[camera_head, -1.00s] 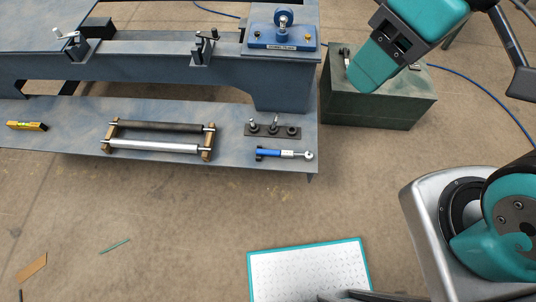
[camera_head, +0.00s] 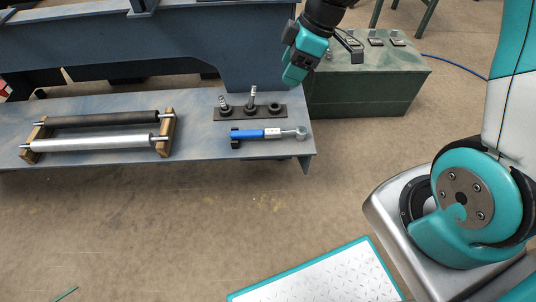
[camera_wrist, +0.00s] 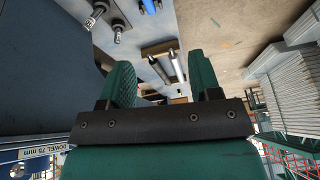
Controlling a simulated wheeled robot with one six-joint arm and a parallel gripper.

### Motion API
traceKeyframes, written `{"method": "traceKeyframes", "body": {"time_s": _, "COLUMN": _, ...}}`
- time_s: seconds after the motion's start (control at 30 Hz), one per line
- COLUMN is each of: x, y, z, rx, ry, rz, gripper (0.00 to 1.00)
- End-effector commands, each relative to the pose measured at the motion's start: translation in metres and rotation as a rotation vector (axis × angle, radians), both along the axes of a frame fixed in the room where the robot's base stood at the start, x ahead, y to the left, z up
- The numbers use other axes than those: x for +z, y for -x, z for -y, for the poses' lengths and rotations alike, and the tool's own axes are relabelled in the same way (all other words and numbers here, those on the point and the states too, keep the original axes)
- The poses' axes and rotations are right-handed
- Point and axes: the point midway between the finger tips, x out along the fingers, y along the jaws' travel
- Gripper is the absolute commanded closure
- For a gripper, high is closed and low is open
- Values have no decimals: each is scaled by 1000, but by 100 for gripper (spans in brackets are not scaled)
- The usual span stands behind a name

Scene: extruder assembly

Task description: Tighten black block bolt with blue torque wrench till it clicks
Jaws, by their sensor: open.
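The blue torque wrench (camera_head: 255,134) lies flat on the lower shelf, its black end left and its silver ratchet head right. In the wrist view, part of it shows as a blue piece (camera_wrist: 148,5) at the top edge. My gripper (camera_head: 294,78) is in the air above and to the right of the wrench, near the green box. In the wrist view, the two teal fingers (camera_wrist: 162,78) are wide apart with nothing between them.
A roller rack (camera_head: 165,136) is to the left on the shelf (camera_head: 200,157). The green box (camera_head: 370,95) stands right of the bench (camera_head: 215,50).

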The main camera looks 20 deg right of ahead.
Motion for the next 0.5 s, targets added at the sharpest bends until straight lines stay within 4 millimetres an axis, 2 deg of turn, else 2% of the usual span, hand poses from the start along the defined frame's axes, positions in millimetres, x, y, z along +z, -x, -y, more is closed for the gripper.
{"method": "traceKeyframes", "body": {"time_s": 0.03, "x": -40, "y": -7, "z": 8, "rx": 16, "ry": 3, "rz": 10, "gripper": 43}}
{"method": "traceKeyframes", "body": {"time_s": 0.1, "x": -63, "y": -14, "z": 15, "rx": 44, "ry": 8, "rz": 28, "gripper": 43}}
{"method": "traceKeyframes", "body": {"time_s": 0.2, "x": -83, "y": -21, "z": 23, "rx": 73, "ry": 13, "rz": 46, "gripper": 43}}
{"method": "traceKeyframes", "body": {"time_s": 0.3, "x": -94, "y": -24, "z": 25, "rx": 87, "ry": 16, "rz": 54, "gripper": 43}}
{"method": "traceKeyframes", "body": {"time_s": 0.5, "x": -127, "y": -28, "z": 13, "rx": 94, "ry": 15, "rz": 54, "gripper": 43}}
